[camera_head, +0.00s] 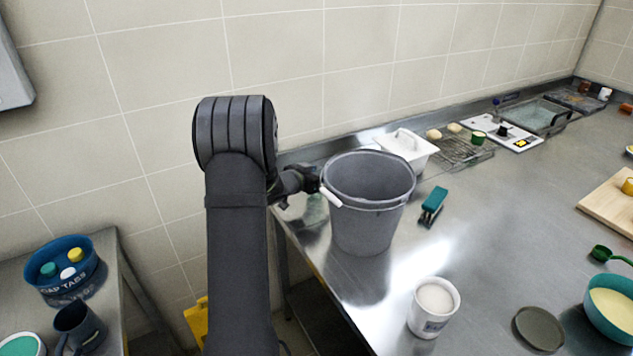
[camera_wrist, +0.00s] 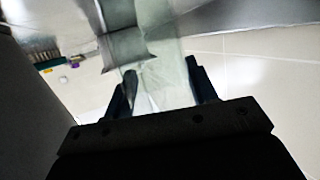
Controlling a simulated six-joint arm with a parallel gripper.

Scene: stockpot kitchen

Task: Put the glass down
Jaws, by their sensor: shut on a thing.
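My gripper (camera_head: 306,184) is just left of the grey bucket, above the left end of the steel counter. In the wrist view its two dark fingers (camera_wrist: 163,88) are shut on a pale green, see-through glass (camera_wrist: 168,68). In the head view the glass (camera_head: 316,206) shows only as a faint greenish patch below my gripper, beside the bucket. I cannot tell whether its base touches the counter.
The grey bucket (camera_head: 365,225) with a white handle grip stands close to my gripper. Behind it is a white tub (camera_head: 411,150).

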